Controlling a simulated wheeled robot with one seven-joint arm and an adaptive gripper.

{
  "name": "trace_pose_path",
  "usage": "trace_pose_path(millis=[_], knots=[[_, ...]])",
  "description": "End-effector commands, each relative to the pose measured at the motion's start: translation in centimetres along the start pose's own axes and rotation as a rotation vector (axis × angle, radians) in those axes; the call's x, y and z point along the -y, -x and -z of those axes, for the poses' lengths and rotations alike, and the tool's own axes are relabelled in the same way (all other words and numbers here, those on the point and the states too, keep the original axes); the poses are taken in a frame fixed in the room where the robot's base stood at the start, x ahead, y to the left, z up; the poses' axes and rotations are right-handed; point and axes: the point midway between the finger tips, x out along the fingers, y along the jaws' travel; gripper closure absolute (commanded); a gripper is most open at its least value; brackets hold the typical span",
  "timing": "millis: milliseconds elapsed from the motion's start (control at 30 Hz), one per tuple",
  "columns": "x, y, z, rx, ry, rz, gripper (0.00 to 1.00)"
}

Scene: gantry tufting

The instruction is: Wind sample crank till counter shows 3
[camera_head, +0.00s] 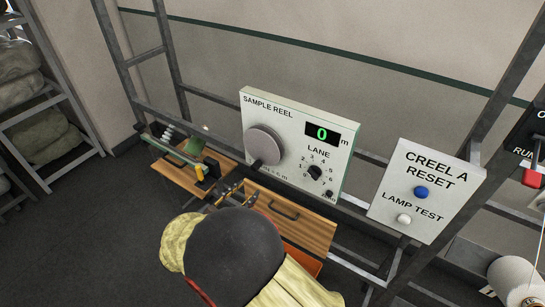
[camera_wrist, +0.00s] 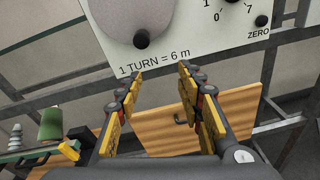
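The sample reel panel (camera_head: 285,188) is a pale board with a green digital counter (camera_head: 321,133) reading 0 m. Its crank is a grey disc (camera_head: 263,145) with a dark knob (camera_head: 257,163) at its lower edge. In the wrist view the disc (camera_wrist: 128,14) is cut off at the top. The knob (camera_wrist: 142,39) is in full view above the printed "1 TURN = 6 m". My gripper (camera_wrist: 161,72) is open and empty, its yellow-padded fingers below the knob and apart from it. In the head view my gripper (camera_head: 233,191) is partly hidden by my arm.
A lane dial (camera_head: 315,172) and a small zero button (camera_head: 329,193) sit right of the crank. A creel reset board (camera_head: 428,190) with blue and white buttons stands further right. Wooden drawers (camera_head: 290,218) lie below the panel. Metal frame bars run around it.

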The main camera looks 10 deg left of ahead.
Motion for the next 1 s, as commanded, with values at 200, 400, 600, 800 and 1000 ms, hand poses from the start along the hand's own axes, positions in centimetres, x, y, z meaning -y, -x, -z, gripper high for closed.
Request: trace_pose_path(millis=[200, 400, 600, 800, 1000], knots=[[-2.5, 0.0, -3.2, 0.108, 0.063, -0.066, 0.62], [-2.5, -2.4, -3.5, 0.104, 0.068, -0.061, 0.62], [-2.8, -5.5, -3.9, 0.103, 0.066, -0.061, 0.62], [-2.9, -7.3, -3.9, 0.103, 0.067, -0.063, 0.62], [-2.9, -7.6, -3.9, 0.102, 0.067, -0.063, 0.62]])
